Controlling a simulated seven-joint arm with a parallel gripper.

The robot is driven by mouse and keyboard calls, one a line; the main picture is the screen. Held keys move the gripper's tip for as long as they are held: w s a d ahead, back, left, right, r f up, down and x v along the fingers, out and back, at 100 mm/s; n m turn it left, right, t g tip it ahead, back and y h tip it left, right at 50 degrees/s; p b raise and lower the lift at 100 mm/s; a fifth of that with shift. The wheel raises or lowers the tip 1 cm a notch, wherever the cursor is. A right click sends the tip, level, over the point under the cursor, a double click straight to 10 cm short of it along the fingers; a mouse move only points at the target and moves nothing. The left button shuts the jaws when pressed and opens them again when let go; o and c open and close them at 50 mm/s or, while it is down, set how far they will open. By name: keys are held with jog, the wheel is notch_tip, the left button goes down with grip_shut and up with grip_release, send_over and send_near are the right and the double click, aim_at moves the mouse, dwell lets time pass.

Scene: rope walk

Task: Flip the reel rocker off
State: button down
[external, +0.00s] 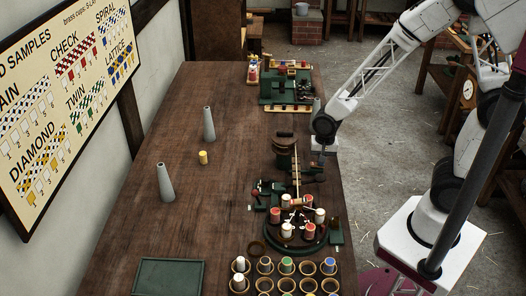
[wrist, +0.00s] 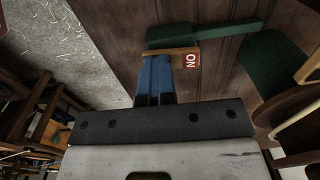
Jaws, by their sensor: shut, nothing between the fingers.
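In the wrist view my gripper (wrist: 155,62) is shut and empty, its blue fingers close together. Their tips are at a tan bar (wrist: 182,51) that appears to be the reel rocker. I cannot tell whether they touch it. A red plate (wrist: 192,61) at the bar's right end carries white letters, turned in the picture, that seem to read ON. A dark green body (wrist: 205,33) lies beyond the bar. In the external view my gripper (external: 321,156) is low at the table's right edge, beside a green mechanism; the rocker is too small to make out there.
A round bobbin carrier (external: 296,222) and a spool rack (external: 285,268) stand nearer. A wooden reel (external: 284,160) stands left of my gripper.

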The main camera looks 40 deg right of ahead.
jog(key=shift+s+f, duration=0.15)
jog(key=shift+f, duration=0.45)
jog(key=shift+w+a+r, duration=0.1)
jog(key=shift+w+a, duration=0.4)
jog(key=shift+s+d, duration=0.1)
notch_tip(320, 180, up, 15)
jog(key=shift+w, duration=0.2)
dwell(0.7)
jog(key=shift+r, duration=0.1)
